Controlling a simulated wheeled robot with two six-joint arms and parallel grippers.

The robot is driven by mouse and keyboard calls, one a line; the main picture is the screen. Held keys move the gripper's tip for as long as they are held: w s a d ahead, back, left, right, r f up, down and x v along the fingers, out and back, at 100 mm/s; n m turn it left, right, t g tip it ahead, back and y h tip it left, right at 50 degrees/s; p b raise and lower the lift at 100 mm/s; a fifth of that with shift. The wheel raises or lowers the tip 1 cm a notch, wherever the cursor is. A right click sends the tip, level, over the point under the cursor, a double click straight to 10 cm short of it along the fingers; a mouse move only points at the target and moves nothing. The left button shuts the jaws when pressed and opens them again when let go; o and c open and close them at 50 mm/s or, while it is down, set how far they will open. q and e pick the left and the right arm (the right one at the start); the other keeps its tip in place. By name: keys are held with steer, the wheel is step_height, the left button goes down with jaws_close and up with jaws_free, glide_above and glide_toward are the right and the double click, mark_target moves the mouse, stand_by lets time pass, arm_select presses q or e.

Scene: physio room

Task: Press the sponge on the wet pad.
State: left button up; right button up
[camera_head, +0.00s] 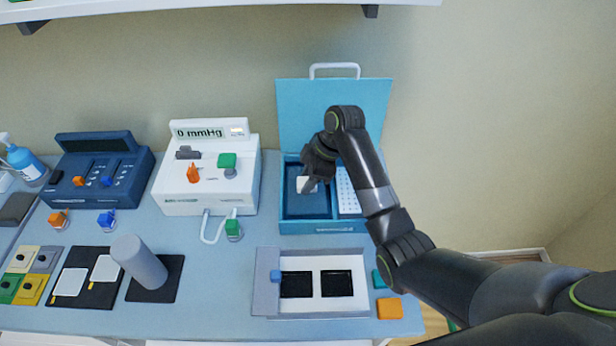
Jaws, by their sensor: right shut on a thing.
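My right gripper (312,183) reaches down over the open blue case (320,228) at the back right. It is shut on a small pale block (304,184), seemingly the sponge, partly hidden by the fingers. The block is over the case's dark left compartment (304,207), which may be the wet pad; I cannot tell if they touch. A white dotted panel (347,190) fills the right compartment, partly hidden by my arm. My left gripper is not in view.
A white tray (325,305) with two black squares stands in front of the case. Teal (378,279) and orange (389,308) blocks lie beside it. A white pressure device (205,190) stands left of the case. A grey cylinder (139,262) stands at the front left.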

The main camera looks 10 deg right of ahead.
steer(key=shift+f+b, duration=0.3)
steer(key=shift+f, duration=0.45)
stand_by(0.8)
steer(key=shift+r, duration=0.1)
step_height(320, 180, up, 7)
steer(key=p, duration=0.7)
steer(key=shift+p, duration=0.4)
steer(key=shift+s+a, duration=0.1)
